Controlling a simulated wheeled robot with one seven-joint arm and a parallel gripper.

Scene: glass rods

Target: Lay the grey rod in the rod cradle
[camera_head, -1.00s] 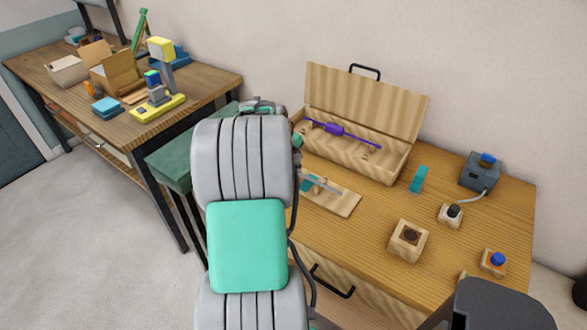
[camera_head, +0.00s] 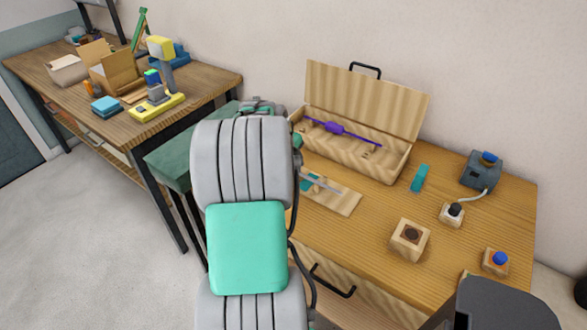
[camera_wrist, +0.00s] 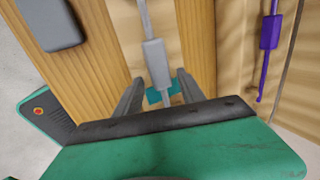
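The grey rod (camera_wrist: 154,55), with a thicker sleeve along its shaft, runs lengthwise over a pale wooden board in the wrist view. A teal piece (camera_wrist: 155,97) shows between the fingers. In the head view the rod (camera_head: 326,187) is partly visible on the flat wooden board (camera_head: 345,204); my arm hides its left end and the gripper. I cannot tell which wooden holder is the rod cradle.
An open wooden case (camera_head: 397,169) behind the board holds a purple rod (camera_head: 336,128), also seen in the wrist view (camera_wrist: 270,32). A teal upright piece (camera_head: 419,178), a wooden block with a dark hole (camera_head: 409,247) and a blue-button block (camera_head: 496,262) stand to the right.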

